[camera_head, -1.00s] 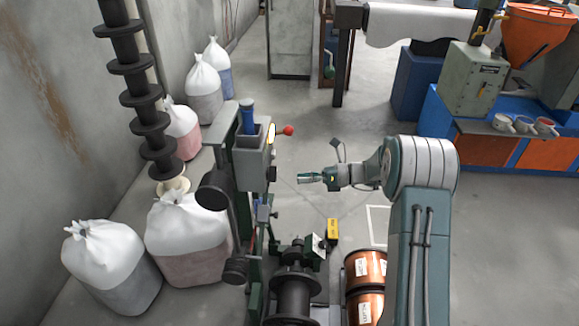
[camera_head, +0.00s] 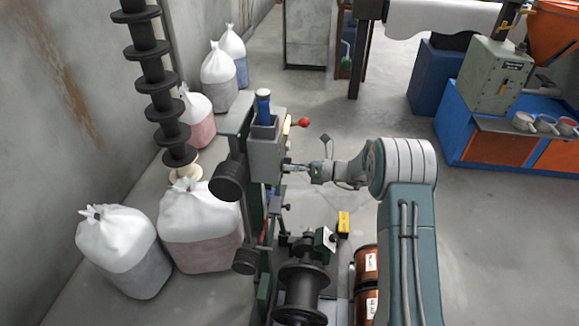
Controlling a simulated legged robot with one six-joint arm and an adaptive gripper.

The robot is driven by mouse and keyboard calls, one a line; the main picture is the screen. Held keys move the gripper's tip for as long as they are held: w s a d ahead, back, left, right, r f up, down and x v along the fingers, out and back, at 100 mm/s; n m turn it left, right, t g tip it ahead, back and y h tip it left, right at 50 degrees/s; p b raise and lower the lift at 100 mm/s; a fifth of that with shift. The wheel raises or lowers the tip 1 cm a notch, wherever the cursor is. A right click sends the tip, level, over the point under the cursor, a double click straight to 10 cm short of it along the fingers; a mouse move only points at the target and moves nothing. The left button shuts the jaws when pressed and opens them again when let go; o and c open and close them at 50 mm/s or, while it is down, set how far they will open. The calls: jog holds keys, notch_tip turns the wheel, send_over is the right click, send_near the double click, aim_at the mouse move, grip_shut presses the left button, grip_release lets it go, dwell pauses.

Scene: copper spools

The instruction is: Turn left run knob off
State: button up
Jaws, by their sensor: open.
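The machine (camera_head: 265,155) is a grey-green upright box on a green frame, left of the middle. Small dark knobs stick out from its right face, one of them just below the box at the knob (camera_head: 283,190). My gripper (camera_head: 292,168) points left, with its fingertips at or very near a small knob on the box's right face. The jaws are open, but the fingertips are small and overlap the box edge, so contact cannot be told. Which knob is the left run knob cannot be read from this view.
A red ball-ended lever (camera_head: 303,121) sticks out above my gripper. A black spool (camera_head: 303,290) and copper spools (camera_head: 366,265) stand below. A yellow box (camera_head: 343,222) lies nearby. White-topped bags (camera_head: 125,240) line the left wall.

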jog(key=shift+a, duration=0.2)
grip_shut()
jog(key=shift+d, duration=0.1)
jog(key=n, duration=0.6)
jog(key=shift+w+n, duration=0.1)
jog(key=shift+n, duration=0.2)
jog(key=n, duration=0.3)
jog(key=shift+f+n, duration=0.1)
jog(key=shift+n, duration=2)
